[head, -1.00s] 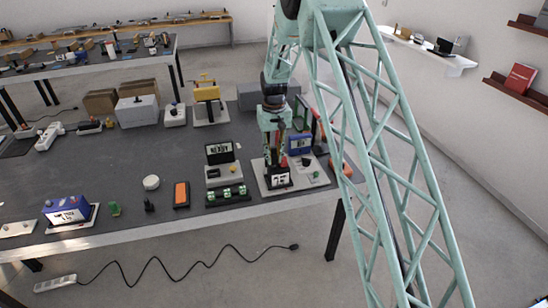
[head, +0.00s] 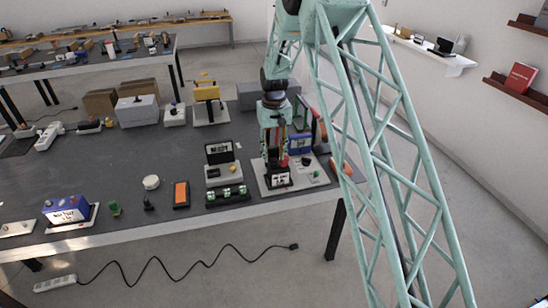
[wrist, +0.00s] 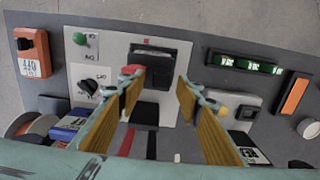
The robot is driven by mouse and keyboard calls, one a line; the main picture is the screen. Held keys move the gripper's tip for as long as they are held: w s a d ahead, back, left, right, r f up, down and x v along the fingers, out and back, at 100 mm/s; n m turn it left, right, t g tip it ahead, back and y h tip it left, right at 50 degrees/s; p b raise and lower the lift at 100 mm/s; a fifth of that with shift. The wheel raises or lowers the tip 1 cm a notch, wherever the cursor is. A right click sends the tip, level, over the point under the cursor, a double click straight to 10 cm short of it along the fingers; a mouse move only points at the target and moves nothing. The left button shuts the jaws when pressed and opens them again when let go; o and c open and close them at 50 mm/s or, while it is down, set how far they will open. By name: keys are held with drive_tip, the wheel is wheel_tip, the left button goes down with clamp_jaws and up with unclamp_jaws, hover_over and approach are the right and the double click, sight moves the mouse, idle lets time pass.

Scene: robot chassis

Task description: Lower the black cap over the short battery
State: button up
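My gripper (wrist: 162,82) is open, with nothing seen between its two wooden-looking fingers. In the head view my gripper (head: 276,158) hangs low over a pale panel at the table's right end. In the wrist view a black square housing (wrist: 160,62) on that panel lies just beyond the fingertips; it also shows in the head view (head: 278,180). It looks like the part with the black cap, but I cannot tell the cap's position. A short battery cannot be made out. A red part (wrist: 132,69) shows by the left fingertip.
The pale panel (wrist: 110,62) also carries a black knob (wrist: 89,85) and a green button (wrist: 80,39).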

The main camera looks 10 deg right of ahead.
sight(274, 159)
wheel_tip(274, 159, up, 10)
drive_tip(key=shift+r, duration=0.25)
idle(0.3)
drive_tip(key=shift+s, duration=0.1)
idle(0.7)
drive_tip(key=s+r+t+b, duration=0.2)
drive_tip(key=s+r+b, duration=0.2)
drive_tip(key=s+r, duration=2.25)
drive_tip(key=s+f+t+b, duration=0.2)
drive_tip(key=s+f+b, duration=0.1)
drive_tip(key=s, duration=3.3)
drive_tip(key=shift+s, duration=0.15)
